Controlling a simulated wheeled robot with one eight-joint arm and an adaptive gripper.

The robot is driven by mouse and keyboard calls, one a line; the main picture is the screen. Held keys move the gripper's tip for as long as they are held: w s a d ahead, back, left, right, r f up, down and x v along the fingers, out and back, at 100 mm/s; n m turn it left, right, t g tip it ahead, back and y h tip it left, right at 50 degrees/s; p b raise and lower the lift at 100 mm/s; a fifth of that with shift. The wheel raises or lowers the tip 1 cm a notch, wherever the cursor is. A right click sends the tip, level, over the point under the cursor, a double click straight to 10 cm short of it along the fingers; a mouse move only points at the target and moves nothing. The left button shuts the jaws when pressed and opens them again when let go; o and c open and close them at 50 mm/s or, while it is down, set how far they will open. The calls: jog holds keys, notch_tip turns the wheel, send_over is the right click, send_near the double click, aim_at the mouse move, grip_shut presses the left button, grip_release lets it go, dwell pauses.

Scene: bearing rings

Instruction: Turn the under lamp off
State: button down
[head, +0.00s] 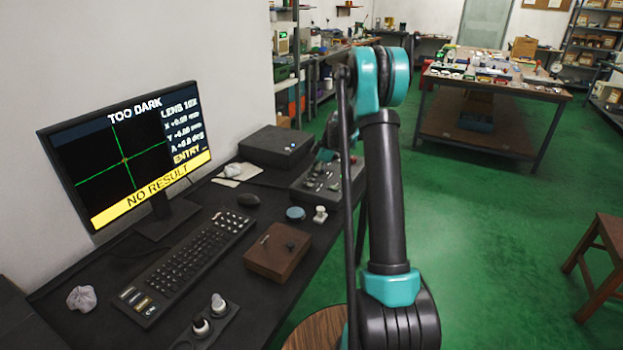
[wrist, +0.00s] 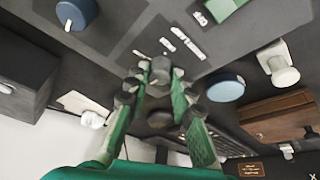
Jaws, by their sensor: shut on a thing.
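My gripper (wrist: 158,75) has green fingers and dark pads. In the wrist view it is shut on a small grey knob (wrist: 160,68) that stands on a dark grey panel with white markings. The fingers hide part of the knob, and its setting cannot be read. A larger blue knob (wrist: 77,12) sits on the panel at the upper left. In the head view the control panel (head: 318,192) lies on the bench, partly behind my arm. The monitor (head: 125,155) reads "TOO DARK" and "NO RESULT". I cannot make out the under lamp itself.
A blue disc (head: 295,213) and a pale knob-shaped piece (head: 320,215) lie near the panel. A black box (head: 275,146) stands behind.

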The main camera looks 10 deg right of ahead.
jog(key=shift+n, duration=0.4)
jog(key=c, duration=1.3)
grip_release()
jog(key=v, duration=1.2)
jog(key=shift+w, duration=0.15)
